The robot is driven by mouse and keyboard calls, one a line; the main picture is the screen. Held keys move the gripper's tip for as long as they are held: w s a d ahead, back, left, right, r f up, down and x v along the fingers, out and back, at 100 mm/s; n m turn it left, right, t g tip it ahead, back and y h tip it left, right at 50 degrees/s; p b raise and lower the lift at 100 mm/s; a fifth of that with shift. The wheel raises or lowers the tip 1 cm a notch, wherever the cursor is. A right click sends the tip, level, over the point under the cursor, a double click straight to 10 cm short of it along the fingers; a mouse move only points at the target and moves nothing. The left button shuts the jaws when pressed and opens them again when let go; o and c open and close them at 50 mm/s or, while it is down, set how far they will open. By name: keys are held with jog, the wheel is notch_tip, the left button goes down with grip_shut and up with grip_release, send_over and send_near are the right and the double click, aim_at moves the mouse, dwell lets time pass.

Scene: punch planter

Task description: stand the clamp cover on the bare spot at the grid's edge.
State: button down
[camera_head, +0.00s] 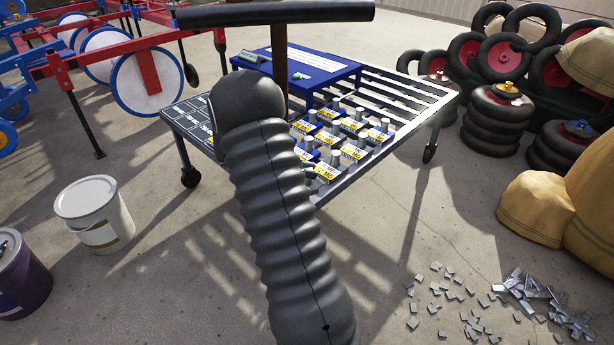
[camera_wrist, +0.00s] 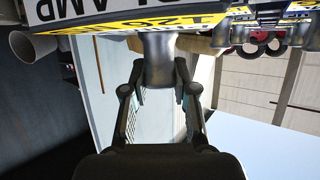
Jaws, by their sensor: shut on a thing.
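In the wrist view, which is upside down, my gripper (camera_wrist: 160,92) is shut on the grey stem of a piece I take to be the clamp cover (camera_wrist: 159,62). Yellow and white label faces at the top of that view carry partly cut-off lettering ending in "AMP". In the head view my arm hides my gripper and the held piece. The grid of labelled squares (camera_head: 183,113) lies on the left part of the slatted table. Several pieces with grey stems and yellow-white labels (camera_head: 354,151) stand right of my arm. I cannot make out the bare spot.
A white bucket (camera_head: 97,213) and a dark bucket (camera_head: 22,280) stand at left. Stacked wheels (camera_head: 497,117), tan sacks (camera_head: 537,205) and scattered metal bits (camera_head: 440,290) are at right.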

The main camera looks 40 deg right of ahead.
jog(key=shift+f, duration=1.05)
jog(key=shift+f, duration=0.1)
jog(key=c, duration=0.9)
grip_release()
